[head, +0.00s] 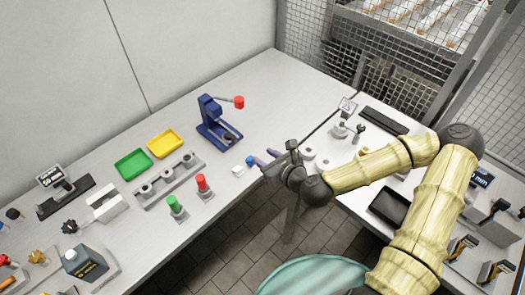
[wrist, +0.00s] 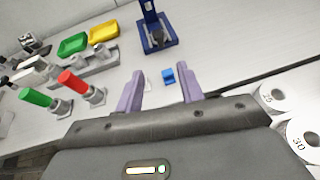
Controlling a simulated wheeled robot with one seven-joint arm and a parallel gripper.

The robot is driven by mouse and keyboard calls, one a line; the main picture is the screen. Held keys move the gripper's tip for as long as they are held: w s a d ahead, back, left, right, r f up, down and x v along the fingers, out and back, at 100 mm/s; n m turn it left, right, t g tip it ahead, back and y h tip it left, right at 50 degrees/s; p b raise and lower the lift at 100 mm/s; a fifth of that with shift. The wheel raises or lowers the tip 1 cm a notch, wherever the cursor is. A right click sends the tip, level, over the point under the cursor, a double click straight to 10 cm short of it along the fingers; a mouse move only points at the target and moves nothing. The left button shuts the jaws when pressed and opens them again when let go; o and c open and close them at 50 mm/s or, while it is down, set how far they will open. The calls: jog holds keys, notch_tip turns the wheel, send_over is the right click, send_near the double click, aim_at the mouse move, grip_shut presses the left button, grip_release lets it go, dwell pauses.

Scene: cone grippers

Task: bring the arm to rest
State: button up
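My arm (head: 425,195) reaches from the right over the front edge of the table, with my gripper (head: 262,157) at its left end. In the wrist view the two purple fingers of my gripper (wrist: 161,73) stand apart, with a clear gap between them. A small blue piece (wrist: 168,76) shows in that gap, near the right fingertip; it also shows in the head view (head: 251,160), just left of the fingers. I cannot tell whether a finger touches it. A small white block (head: 238,171) lies to its left.
A blue press (head: 214,122) with a red knob stands behind. Green (head: 132,164) and yellow (head: 164,143) trays, a grey holder (head: 170,180) and posts with green (head: 173,203) and red (head: 201,184) tops lie left. Round weights (wrist: 271,97) are at right.

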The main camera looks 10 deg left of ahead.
jog(key=shift+s+d+r, duration=0.1)
jog(key=shift+s+d, duration=0.05)
jog(key=shift+s, duration=0.05)
dwell(0.5)
jog(key=s+d+f+n+g+h, duration=0.5)
jog(key=d+n, duration=0.3)
jog(key=n, duration=0.8)
jog(key=s+d+r+n+g+h, duration=0.1)
jog(key=s+d+r+n+h, duration=0.1)
jog(key=d+r+n, duration=0.3)
jog(key=s+d+r+n+h, duration=0.2)
jog(key=s+d+r+n, duration=0.2)
jog(key=d+r, duration=0.5)
jog(key=shift+r+n+g+h+p, duration=0.15)
jog(key=shift+n+g+h+p, duration=0.2)
jog(key=shift+n, duration=0.55)
